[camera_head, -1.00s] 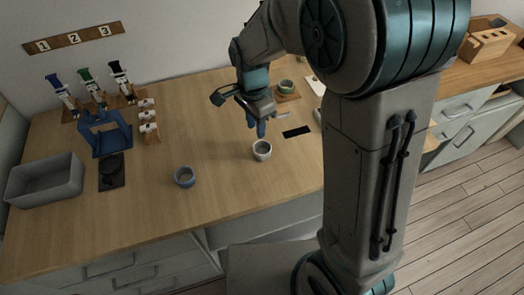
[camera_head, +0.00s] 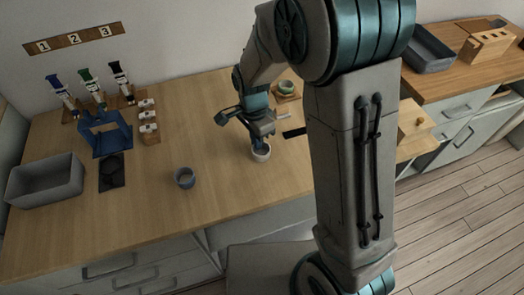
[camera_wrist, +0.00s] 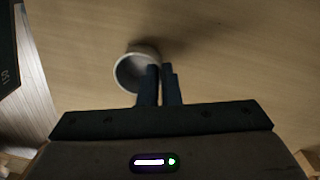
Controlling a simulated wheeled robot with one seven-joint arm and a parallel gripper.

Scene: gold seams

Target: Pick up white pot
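The white pot (camera_head: 261,154) is a small round open cup standing upright on the wooden counter. In the wrist view the pot (camera_wrist: 126,72) lies just left of the fingers, its mouth towards the camera and its right side partly hidden. My gripper (camera_head: 263,141) points down over the pot with its blue fingers at the rim. In the wrist view my gripper (camera_wrist: 161,68) shows a narrow gap between the fingers. The left finger overlaps the pot's right rim and the right finger is just outside it. I cannot tell whether they touch the pot.
A blue-grey pot (camera_head: 185,178) stands to the left. A grey bin (camera_head: 45,183), a blue stand (camera_head: 105,134) and a dark pad (camera_head: 111,173) are further left. A green pot (camera_head: 286,87) sits behind my gripper. The counter between the two nearer pots is clear.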

